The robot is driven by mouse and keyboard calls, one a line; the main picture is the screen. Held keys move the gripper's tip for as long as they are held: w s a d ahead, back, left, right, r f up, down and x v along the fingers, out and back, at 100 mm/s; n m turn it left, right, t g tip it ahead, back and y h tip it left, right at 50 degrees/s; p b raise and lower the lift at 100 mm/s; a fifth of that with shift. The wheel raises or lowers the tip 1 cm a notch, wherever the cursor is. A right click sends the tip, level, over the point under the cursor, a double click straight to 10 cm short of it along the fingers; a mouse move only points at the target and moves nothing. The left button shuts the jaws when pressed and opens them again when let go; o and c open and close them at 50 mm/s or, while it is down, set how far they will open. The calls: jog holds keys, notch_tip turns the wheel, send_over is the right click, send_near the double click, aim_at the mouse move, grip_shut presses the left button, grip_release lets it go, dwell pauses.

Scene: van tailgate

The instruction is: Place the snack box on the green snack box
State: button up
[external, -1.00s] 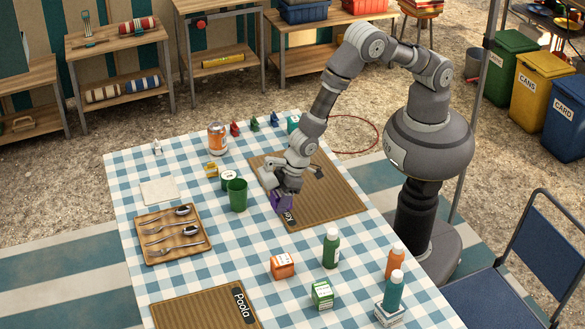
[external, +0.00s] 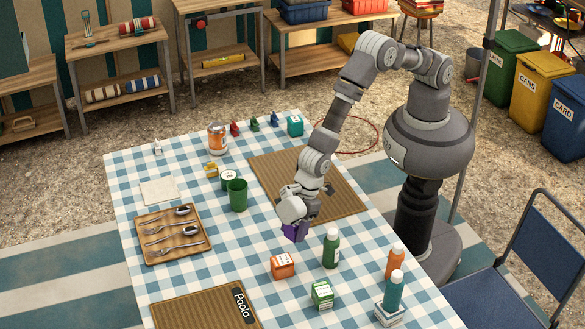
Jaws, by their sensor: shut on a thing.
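My gripper (external: 294,224) is shut on a purple snack box (external: 295,233), which shows just below the fingers, tilted in the picture. It appears held above the checked tablecloth near the front edge of a brown placemat. The green snack box (external: 321,295), with a white label, stands on the tablecloth nearer the camera, to the lower right of my gripper. Its top is bare. The fingers partly hide the purple box.
An orange bottle (external: 395,262) and a teal bottle (external: 393,290) stand further right. A green cup (external: 237,195) is to the left.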

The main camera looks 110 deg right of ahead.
jog(key=w+a+r+n, duration=0.1)
jog(key=a+r+n, duration=0.15)
jog(key=a, duration=0.85)
notch_tip(320, 180, up, 5)
jog(key=n+y+b, duration=0.1)
jog(key=n, duration=0.1)
send_over(320, 295)
jog(key=s+d, duration=0.1)
jog(key=shift+g, duration=0.4)
notch_tip(320, 295, down, 9)
jog(key=b, duration=0.3)
jog(key=shift+f+b, duration=0.2)
jog(key=shift+b, duration=0.1)
jog(key=o, duration=1.1)
jog(key=shift+c, duration=0.2)
jog(key=shift+r, duration=0.1)
